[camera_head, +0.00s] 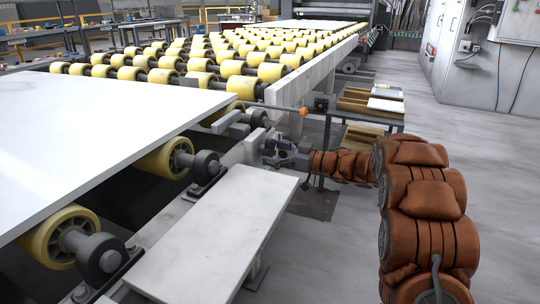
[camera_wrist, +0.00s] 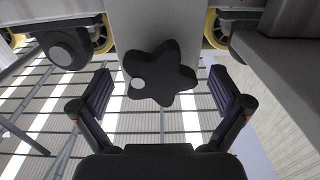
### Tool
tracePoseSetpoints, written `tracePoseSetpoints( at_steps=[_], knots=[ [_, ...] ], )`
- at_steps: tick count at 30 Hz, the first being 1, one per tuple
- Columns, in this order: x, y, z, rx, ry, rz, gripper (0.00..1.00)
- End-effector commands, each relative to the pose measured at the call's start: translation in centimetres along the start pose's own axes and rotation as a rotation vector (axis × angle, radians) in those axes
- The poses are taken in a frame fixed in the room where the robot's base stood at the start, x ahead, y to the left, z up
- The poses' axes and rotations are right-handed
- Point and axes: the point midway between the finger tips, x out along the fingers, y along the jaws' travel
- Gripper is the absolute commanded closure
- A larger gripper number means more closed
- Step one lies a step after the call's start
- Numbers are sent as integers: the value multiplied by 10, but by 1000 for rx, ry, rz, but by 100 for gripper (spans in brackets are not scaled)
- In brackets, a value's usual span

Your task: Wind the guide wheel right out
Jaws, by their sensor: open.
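The guide wheel (camera_wrist: 166,72) shows in the wrist view as a black, star-shaped knob with rounded lobes and a pale round spot on its left side. It sits on the lower part of a grey upright block (camera_wrist: 160,22). My gripper (camera_wrist: 160,82) is open, with one dark finger pad on each side of the knob and visible gaps between pads and knob. In the head view my gripper (camera_head: 280,152) is at the side of the conveyor frame, beside a pale block. The knob cannot be made out clearly there.
A white stone slab (camera_head: 95,125) lies on yellow rollers (camera_head: 165,160) at left. A pale flat ledge (camera_head: 210,235) is in front of my gripper. A thin rod with an orange ball (camera_head: 303,111) is just above it. Open floor (camera_head: 460,140) lies to the right.

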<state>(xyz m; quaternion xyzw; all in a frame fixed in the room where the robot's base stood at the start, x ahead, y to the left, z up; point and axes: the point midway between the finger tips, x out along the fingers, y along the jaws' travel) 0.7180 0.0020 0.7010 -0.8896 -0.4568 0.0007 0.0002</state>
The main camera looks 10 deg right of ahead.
Motion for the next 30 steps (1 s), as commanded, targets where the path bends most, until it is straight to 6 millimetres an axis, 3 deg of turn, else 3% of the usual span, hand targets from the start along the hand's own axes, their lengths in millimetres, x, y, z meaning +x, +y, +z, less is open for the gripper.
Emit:
tracePoseSetpoints(
  at_steps=[6, 14, 30],
  knots=[
    [11, 0, 0, -1, 1, -1, 0],
    [12, 0, -1, -1, 1, 0, 0],
    [11, 0, -1, -1, 1, 2, 56]
  ],
)
